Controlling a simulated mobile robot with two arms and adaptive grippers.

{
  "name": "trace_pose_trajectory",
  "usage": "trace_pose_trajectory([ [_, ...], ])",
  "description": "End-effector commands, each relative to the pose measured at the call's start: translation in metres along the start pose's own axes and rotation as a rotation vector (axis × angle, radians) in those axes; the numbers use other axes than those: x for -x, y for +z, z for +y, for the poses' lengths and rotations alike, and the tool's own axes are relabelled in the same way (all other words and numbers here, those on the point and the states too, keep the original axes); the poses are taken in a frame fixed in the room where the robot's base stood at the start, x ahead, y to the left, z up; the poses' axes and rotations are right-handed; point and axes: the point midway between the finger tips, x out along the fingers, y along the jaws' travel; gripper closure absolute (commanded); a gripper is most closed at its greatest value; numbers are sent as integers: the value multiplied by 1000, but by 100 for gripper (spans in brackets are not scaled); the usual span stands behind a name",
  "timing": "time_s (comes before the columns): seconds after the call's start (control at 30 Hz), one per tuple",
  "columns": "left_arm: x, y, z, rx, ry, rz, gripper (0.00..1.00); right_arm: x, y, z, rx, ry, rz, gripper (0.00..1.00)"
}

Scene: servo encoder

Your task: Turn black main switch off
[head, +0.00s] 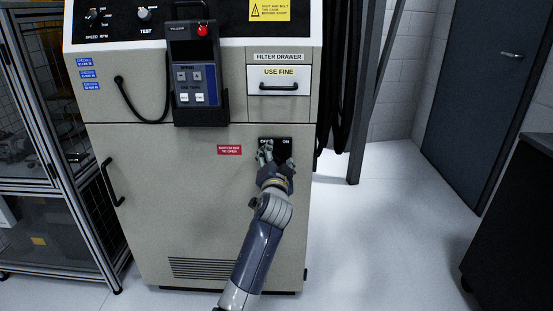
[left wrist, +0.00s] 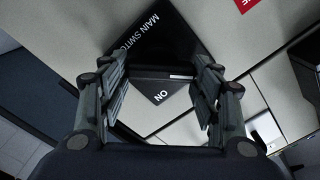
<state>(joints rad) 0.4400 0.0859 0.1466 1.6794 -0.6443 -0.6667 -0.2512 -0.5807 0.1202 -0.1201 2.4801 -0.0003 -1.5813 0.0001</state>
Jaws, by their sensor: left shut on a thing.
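The black main switch (head: 284,151) is on a dark square plate on the front of the beige cabinet, below the filter drawer; "ON" shows at the plate's upper right. In the left wrist view, the plate (left wrist: 172,44) fills the upper middle, with "MAIN SWITCH" partly cut off and "ON" near its lower corner. My left gripper (head: 267,155) is at the plate and covers its left and lower part. Its fingers (left wrist: 155,78) stand on both sides of the switch handle, shut on it. The handle's exact angle is hard to tell. My right gripper is not in view.
A handheld pendant (head: 195,75) hangs on the cabinet's upper front, with a cable beside it. The filter drawer (head: 279,80) is above the switch. Black hoses (head: 345,85) hang at the cabinet's right side.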

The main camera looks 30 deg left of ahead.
Motion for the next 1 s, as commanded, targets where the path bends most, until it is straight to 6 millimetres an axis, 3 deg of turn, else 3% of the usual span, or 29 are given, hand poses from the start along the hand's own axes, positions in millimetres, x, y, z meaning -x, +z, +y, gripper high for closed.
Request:
trace_pose_trajectory([
  [0.57, 0, 1, 2, 34, 4, -3, 66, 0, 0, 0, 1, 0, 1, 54],
  [0.6, 0, 1, 2, 34, 4, -3, 35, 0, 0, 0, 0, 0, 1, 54],
  [0.67, 0, 1, 1, 33, 4, -3, 22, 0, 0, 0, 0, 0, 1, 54],
  [1.0, 0, 0, 0, 31, 1, -1, 22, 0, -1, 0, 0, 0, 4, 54],
])
